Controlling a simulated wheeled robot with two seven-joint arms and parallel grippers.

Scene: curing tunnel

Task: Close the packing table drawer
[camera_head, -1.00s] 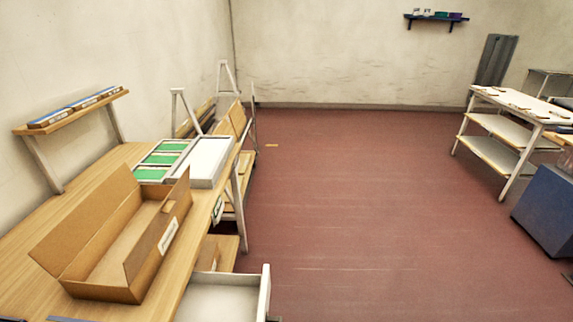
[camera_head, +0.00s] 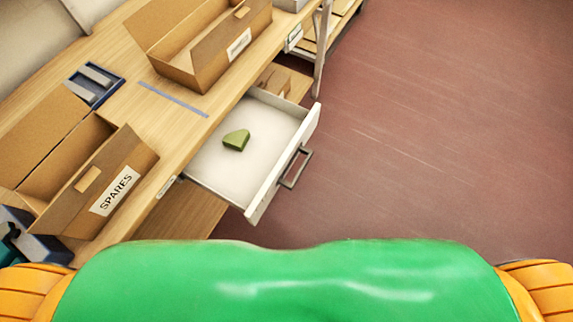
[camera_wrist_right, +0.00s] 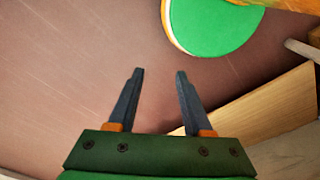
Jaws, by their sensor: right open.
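The packing table (camera_head: 170,135) has a white drawer (camera_head: 205,165) pulled out from under its top. The drawer front carries a dark bar handle (camera_head: 295,167) and faces the open floor. A small olive-green block (camera_head: 236,140) lies inside the drawer. My right gripper (camera_wrist_right: 158,74) shows in the right wrist view, open and empty, with its two dark fingers apart above the floor. It touches nothing that I can see. My left gripper is outside these views.
An open cardboard box labelled SPARES (camera_head: 117,190) and another open cardboard box (camera_head: 209,64) stand on the table. A blue tray (camera_head: 95,85) sits between them. A table leg (camera_head: 321,55) stands beyond the drawer. The red-brown floor (camera_head: 440,130) to the right is clear.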

